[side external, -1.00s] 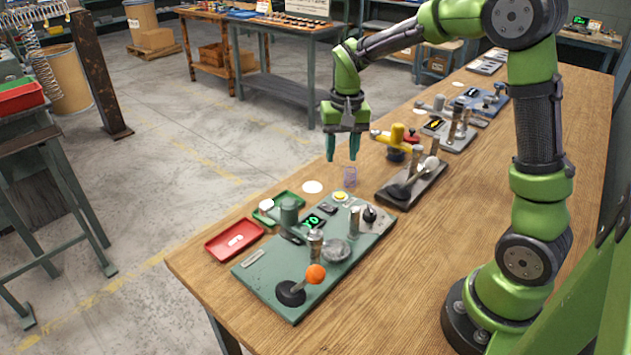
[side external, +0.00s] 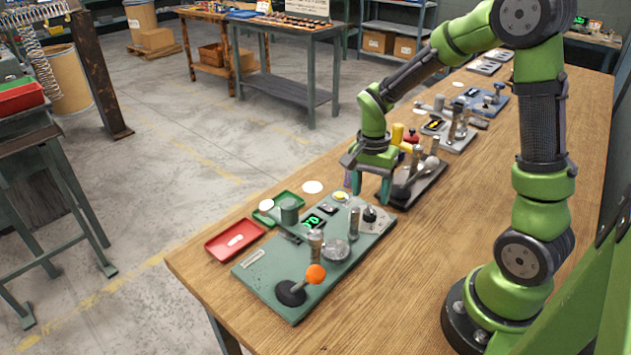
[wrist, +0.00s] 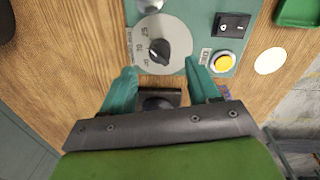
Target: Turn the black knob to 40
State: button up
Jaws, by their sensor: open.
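The black knob (wrist: 159,52) sits on a pale round dial with printed numbers in the wrist view; 25 and 30 are legible, but the knob's exact setting is not. In the side view the knob (side external: 369,214) stands at the far right corner of the green panel (side external: 283,277). My gripper (side external: 369,188) is open and empty, pointing down close above that corner. In the wrist view the teal fingertips of my gripper (wrist: 160,82) are spread wide, with the knob just beyond them, apart from both.
A yellow button (wrist: 222,62) and a black rocker switch (wrist: 232,26) are right of the dial. A red tray (side external: 234,240) lies left; another machine stands behind my gripper.

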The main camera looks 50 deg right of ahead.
aim_at(370, 208)
jog(key=shift+s+f, duration=0.1)
jog(key=shift+f, duration=2.6)
jog(key=c, duration=1)
jog(key=shift+c, duration=0.2)
